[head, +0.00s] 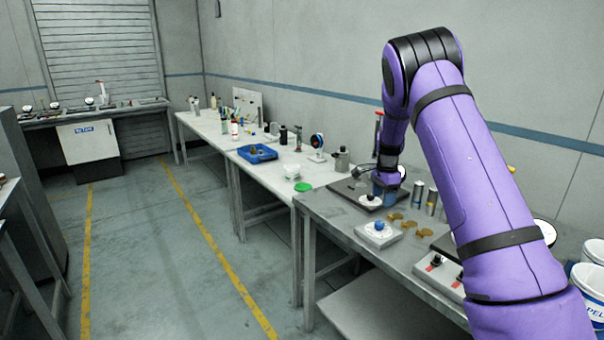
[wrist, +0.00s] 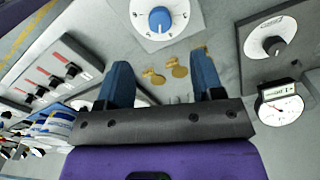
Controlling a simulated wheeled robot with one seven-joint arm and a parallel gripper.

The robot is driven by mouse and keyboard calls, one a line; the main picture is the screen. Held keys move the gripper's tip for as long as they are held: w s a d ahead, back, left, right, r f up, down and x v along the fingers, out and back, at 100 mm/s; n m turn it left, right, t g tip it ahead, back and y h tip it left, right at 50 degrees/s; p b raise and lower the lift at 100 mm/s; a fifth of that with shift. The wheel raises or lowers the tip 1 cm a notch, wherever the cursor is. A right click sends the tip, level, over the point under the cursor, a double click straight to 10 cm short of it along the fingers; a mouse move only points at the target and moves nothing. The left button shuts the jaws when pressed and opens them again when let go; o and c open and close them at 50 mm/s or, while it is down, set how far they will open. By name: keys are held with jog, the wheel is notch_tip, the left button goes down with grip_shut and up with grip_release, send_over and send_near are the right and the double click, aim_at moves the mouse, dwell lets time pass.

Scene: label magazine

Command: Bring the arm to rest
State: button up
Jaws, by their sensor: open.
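My arm is purple with black joints and reaches over the grey workbench at the right of the head view. Brass-coloured pieces (wrist: 178,70) lie on the bench, seen between the fingers. A white dial box with a blue knob (wrist: 160,20) shows beyond the fingertips. In the head view it is the box (head: 378,234) in front of my gripper.
Two metal cylinders (head: 418,194) stand right of my gripper. A box of switches (head: 438,272) sits nearer. White buckets (head: 592,292) stand at far right. A blue tray (head: 257,153) and bottles occupy the white table behind. The floor (head: 150,255) left of the benches is clear.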

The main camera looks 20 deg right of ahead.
jog(key=s+a+r+n+t, duration=0.1)
jog(key=s+a+r+n, duration=0.25)
jog(key=s+r, duration=0.35)
jog(key=s+a+r+n+t+y, duration=0.1)
jog(key=s+a+r+n, duration=0.1)
jog(key=s+a+r, duration=0.45)
jog(key=s+a+r+n+t, duration=0.1)
jog(key=s+r+n, duration=0.3)
jog(key=r, duration=0.5)
jog(key=s+a+r+n+t, duration=0.1)
jog(key=s+a+n, duration=0.2)
jog(key=s, duration=1)
jog(key=s+a+r+n+t+h, duration=0.1)
jog(key=s+a+n, duration=0.3)
jog(key=s, duration=1)
jog(key=shift+s+a+r+n, duration=0.2)
jog(key=shift+r+n, duration=0.25)
jog(key=shift+n, duration=0.2)
